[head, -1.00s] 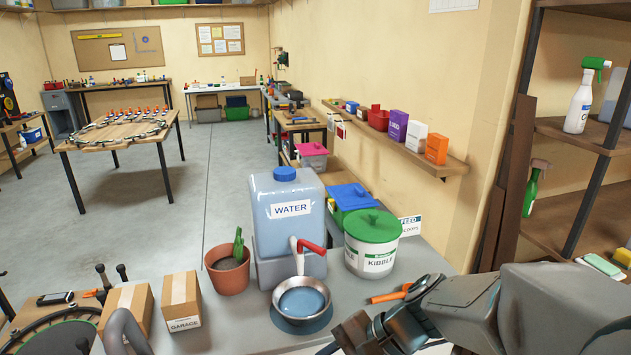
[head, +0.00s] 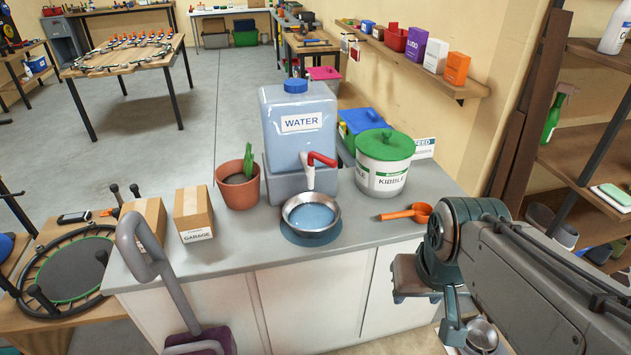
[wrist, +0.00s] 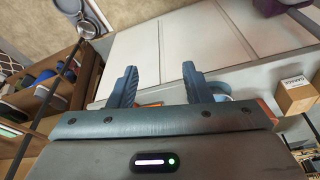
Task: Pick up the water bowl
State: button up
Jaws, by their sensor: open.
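The water bowl (head: 311,216) is a round metal bowl holding blue water. It stands upright on a dark blue round mat (head: 292,238) on the grey counter, below the red-handled tap of the blue water dispenser (head: 300,125). My arm reaches in from the right in the head view, with its wrist right of the bowl and apart from it; my fingertips cannot be made out there. In the wrist view my gripper (wrist: 158,80) is open, with nothing between its fingers and the white cabinet fronts beyond. A blue shape partly behind the right finger is too hidden to identify.
An orange scoop (head: 407,213) lies right of the bowl, before the kibble tub (head: 385,175). A potted cactus (head: 238,190) and a garage box (head: 193,212) stand left. The counter's front strip (head: 265,255) is clear. Shelves (head: 590,140) stand at the right.

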aim_at(310, 214)
jog(key=u, duration=0.45)
jog(key=k, duration=1.05)
jog(key=z, duration=0.55)
jog(key=i, duration=1.7)
jog(key=u, duration=0.7)
